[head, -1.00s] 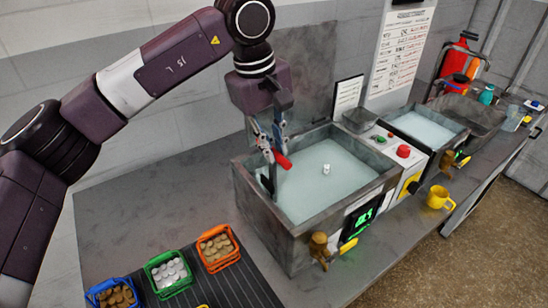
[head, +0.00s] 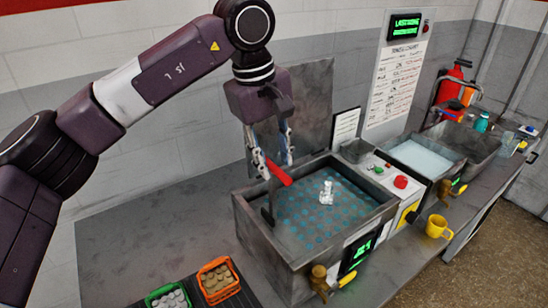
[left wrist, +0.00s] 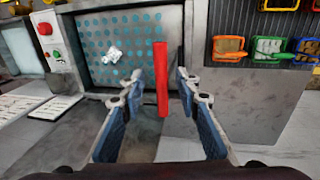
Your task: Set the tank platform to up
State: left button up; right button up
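The grey tank (head: 262,250) stands on the counter in the middle of the head view. Its platform (head: 303,218), dotted with blue holes, shows just below the rim. A small pale figure (head: 327,192) rests on it. The platform also shows in the left wrist view (left wrist: 90,45). A lever with a red handle (head: 280,175) is at the tank's left side. In the left wrist view the red handle (left wrist: 161,85) lies between the fingers of my left gripper (left wrist: 158,88), which are apart, with gaps on both sides. My right gripper is not in view.
A control panel with a red button (head: 401,182) is right of the tank. A second tank (head: 425,157) and a yellow mug (head: 438,227) are farther right. An orange basket (head: 217,281) and a green basket (head: 169,297) sit at the front left. Bare counter lies left of the tank.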

pick_arm(q)
jog(key=shift+r, duration=0.4)
notch_tip(320, 180, up, 11)
jog(key=s+a, duration=0.1)
jog(key=a, duration=0.1)
jog(key=shift+s, duration=0.2)
